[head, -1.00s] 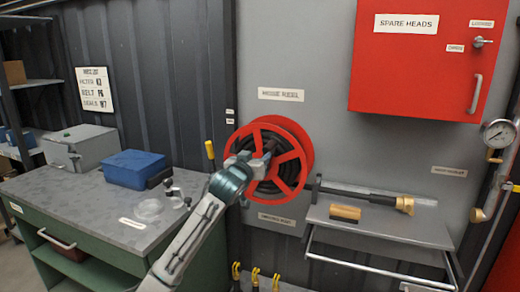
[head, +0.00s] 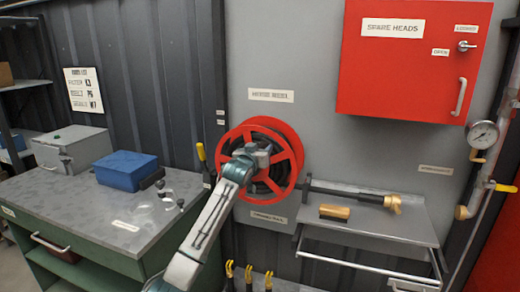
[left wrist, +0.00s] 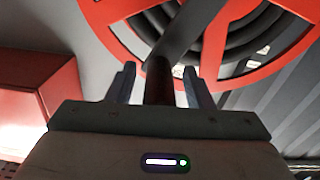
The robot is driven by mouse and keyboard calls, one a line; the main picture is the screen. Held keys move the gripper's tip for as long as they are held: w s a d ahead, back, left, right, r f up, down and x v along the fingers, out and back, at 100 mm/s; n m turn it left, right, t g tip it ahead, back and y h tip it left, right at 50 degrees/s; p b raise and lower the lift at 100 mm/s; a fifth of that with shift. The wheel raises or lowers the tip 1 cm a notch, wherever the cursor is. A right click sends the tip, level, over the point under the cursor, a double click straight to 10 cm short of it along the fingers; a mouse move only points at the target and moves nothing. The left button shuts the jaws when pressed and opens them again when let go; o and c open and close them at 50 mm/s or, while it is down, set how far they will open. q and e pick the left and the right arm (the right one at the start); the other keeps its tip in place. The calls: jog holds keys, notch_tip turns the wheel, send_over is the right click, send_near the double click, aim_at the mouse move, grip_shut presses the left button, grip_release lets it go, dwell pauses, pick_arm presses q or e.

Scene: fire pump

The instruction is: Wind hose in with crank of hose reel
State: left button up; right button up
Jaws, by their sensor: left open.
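The hose reel (head: 294,150) is a red spoked wheel with dark hose coiled inside, mounted on the grey wall panel. My left gripper (head: 262,152) is in front of its hub and covers part of it. In the left wrist view, the reel's red rim and spokes (left wrist: 107,12) and black hose fill the top. A dark crank arm (left wrist: 185,28) slants down to a brownish crank handle (left wrist: 158,82). The handle stands between the two spread fingers of my left gripper (left wrist: 159,85), with gaps visible on both sides. My right gripper is not in view.
A red cabinet (head: 380,75) hangs above. A workbench (head: 60,205) with a blue box (head: 127,170) stands at left.

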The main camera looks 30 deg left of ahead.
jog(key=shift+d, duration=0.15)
pick_arm(q)
grip_shut()
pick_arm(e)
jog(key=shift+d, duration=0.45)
pick_arm(q)
jog(key=shift+d, duration=0.15)
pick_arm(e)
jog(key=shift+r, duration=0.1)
pick_arm(q)
jog(key=w+d+f+m+p, duration=0.2)
jog(key=d+f+m, duration=0.4)
jog(key=f+m, duration=0.3)
notch_tip(320, 180, down, 11)
jog(key=s+a+m, duration=0.1)
jog(key=a+m, duration=0.1)
jog(key=m, duration=1)
jog(key=shift+r+p, duration=0.2)
jog(key=shift+p, duration=0.2)
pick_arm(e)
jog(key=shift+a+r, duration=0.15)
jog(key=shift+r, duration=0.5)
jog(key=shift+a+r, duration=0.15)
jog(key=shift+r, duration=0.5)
